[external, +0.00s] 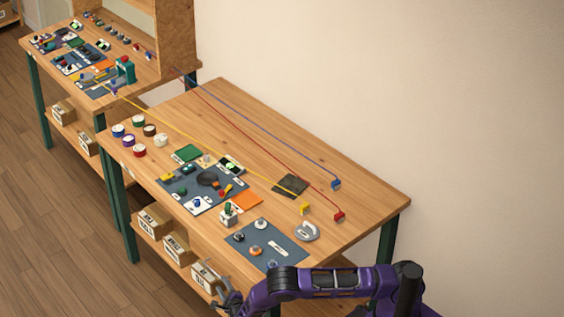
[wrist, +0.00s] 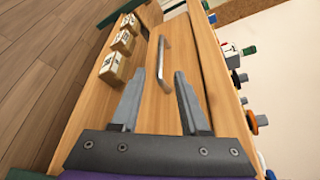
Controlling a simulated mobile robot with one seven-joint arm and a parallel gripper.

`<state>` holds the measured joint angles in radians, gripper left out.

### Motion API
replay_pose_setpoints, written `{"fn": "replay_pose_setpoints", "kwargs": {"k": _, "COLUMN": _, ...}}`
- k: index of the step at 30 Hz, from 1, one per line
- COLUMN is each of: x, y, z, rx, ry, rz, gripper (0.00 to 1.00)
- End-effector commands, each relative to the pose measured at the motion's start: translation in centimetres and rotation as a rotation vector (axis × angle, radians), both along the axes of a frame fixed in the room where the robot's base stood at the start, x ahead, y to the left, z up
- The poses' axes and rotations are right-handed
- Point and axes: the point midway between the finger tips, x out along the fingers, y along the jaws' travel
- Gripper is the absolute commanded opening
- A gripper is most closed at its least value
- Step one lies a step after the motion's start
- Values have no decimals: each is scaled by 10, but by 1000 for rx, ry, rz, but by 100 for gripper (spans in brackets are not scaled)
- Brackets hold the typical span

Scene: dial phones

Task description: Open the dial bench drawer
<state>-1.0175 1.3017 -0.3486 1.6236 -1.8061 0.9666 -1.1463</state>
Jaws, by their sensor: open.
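The wooden drawer front (wrist: 172,48) fills the middle of the wrist view, below the bench top's edge. A metal bar handle (wrist: 162,62) is fixed to it, and the front looks flush with the bench. My gripper (wrist: 160,76) is open and empty, its fingers pointing at the drawer front. In the picture the handle's near end lies between the fingertips; I see no contact, and cannot tell the depth gap. In the external view my gripper (external: 228,303) is low at the bench's near front corner; the handle does not show there.
Boxes (wrist: 114,68) stand on the lower shelf beside the drawer; they also show in the external view (external: 176,246). The bench top (external: 350,207) carries mats, dial parts, coloured reels and cables. Open floor (external: 60,220) lies in front of the bench.

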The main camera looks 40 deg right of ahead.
Motion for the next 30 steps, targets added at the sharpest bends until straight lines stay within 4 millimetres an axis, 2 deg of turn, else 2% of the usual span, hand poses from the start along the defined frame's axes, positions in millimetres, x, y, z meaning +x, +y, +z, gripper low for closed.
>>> {"fn": "replay_pose_setpoints", "kwargs": {"k": 1, "x": 12, "y": -5, "z": -4, "rx": 1, "ry": -2, "rz": -4, "gripper": 45}}
{"fn": "replay_pose_setpoints", "kwargs": {"k": 6, "x": 45, "y": -16, "z": -11, "rx": 1, "ry": -2, "rz": -4, "gripper": 45}}
{"fn": "replay_pose_setpoints", "kwargs": {"k": 12, "x": 72, "y": -24, "z": -17, "rx": 1, "ry": -2, "rz": -1, "gripper": 45}}
{"fn": "replay_pose_setpoints", "kwargs": {"k": 18, "x": 83, "y": -27, "z": -20, "rx": 1, "ry": 0, "rz": 0, "gripper": 45}}
{"fn": "replay_pose_setpoints", "kwargs": {"k": 26, "x": 84, "y": -28, "z": -19, "rx": 1, "ry": 0, "rz": 0, "gripper": 45}}
{"fn": "replay_pose_setpoints", "kwargs": {"k": 30, "x": 84, "y": -28, "z": -19, "rx": 1, "ry": 0, "rz": 0, "gripper": 20}}
